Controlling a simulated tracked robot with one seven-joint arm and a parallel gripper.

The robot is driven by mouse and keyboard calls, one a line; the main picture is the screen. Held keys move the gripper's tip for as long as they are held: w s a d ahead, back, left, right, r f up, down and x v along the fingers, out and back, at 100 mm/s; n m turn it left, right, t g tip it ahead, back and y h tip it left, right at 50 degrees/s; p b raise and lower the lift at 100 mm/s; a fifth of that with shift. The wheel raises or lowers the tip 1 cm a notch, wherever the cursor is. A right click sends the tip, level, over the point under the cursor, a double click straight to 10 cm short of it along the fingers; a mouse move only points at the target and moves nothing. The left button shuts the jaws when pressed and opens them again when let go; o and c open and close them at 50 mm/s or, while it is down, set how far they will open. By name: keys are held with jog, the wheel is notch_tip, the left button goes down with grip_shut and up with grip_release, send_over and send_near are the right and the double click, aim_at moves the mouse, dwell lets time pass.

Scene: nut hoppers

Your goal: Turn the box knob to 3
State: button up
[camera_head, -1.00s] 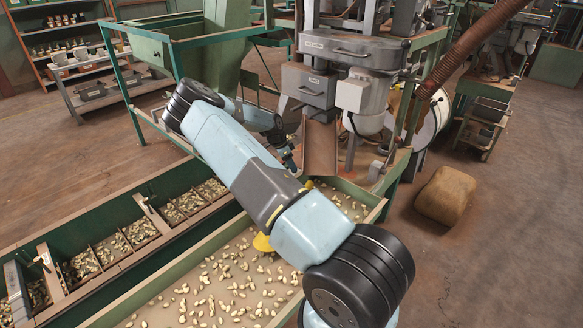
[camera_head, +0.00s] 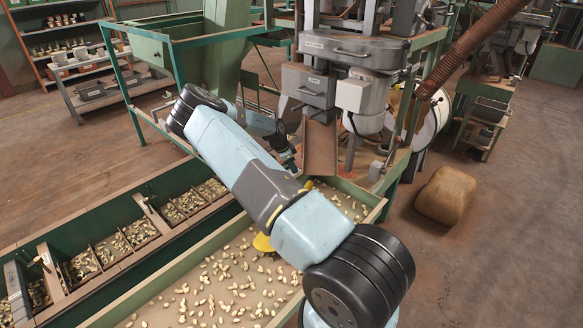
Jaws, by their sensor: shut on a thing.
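My gripper (camera_head: 289,160) is a small dark shape beyond my pale blue arm, just left of the metal chute under the machine. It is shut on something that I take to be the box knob. The fingertips and the knob are hidden by my arm and too small to make out, so I cannot read the knob's setting. A grey box (camera_head: 365,93) and a drawer-like metal box (camera_head: 308,85) hang on the machine above and to the right of my gripper. No knob or scale shows clearly on either.
A wide green-edged tray (camera_head: 160,298) with scattered nuts lies under my arm. A divided green trough (camera_head: 120,212) with nuts runs along its left. The brown chute (camera_head: 320,148) stands close to my gripper. A tan sack (camera_head: 446,195) lies on the open floor at right.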

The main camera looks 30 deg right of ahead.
grip_shut()
jog(key=shift+a, duration=0.15)
jog(key=shift+s+d, duration=0.1)
jog(key=shift+d, duration=0.1)
jog(key=shift+d+m+g, duration=0.15)
jog(key=shift+m+g, duration=0.15)
jog(key=shift+m, duration=0.4)
jog(key=m, duration=0.2)
jog(key=m+g+y, duration=0.1)
jog(key=m, duration=0.1)
jog(key=shift+d+m+g, duration=0.15)
jog(key=shift+m+g, duration=0.15)
jog(key=shift+m, duration=0.1)
jog(key=m+y, duration=0.1)
jog(key=m, duration=0.2)
jog(key=m+g+y, duration=0.1)
jog(key=m, duration=0.2)
jog(key=shift+w+d, duration=0.15)
jog(key=shift+w, duration=0.05)
jog(key=shift+m+y, duration=0.3)
jog(key=shift+m, duration=0.1)
